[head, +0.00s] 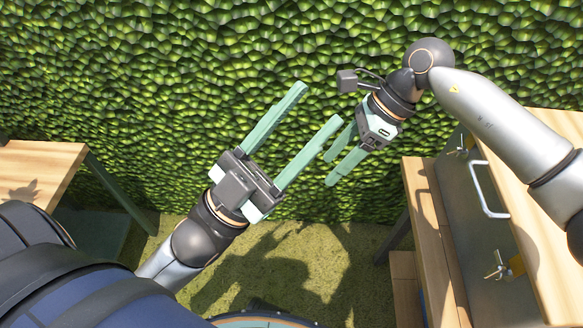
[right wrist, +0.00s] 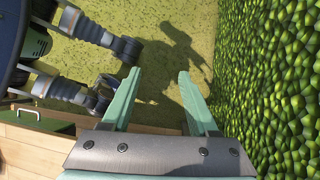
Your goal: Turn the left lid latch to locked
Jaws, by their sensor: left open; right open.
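A grey lid panel (head: 473,207) with a pale handle (head: 490,190) is at the right of the head view, set among wooden boards. It has two small winged latches, one at the far end (head: 463,146) and one at the near end (head: 499,266). Whether either is locked is too small to tell. My left gripper (head: 320,104) is open and empty in front of the hedge, well left of the latches. My right gripper (head: 331,168) is open and empty just right of it, apart from the lid. The right wrist view shows its spread fingers (right wrist: 159,76) over grass.
A leafy hedge wall (head: 200,70) fills the back. A wooden table (head: 38,170) stands at the left. Wooden boards (head: 425,205) edge the lid's left side. Grass (head: 320,285) lies open between. My right forearm passes over the upper right, near the lid's far end.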

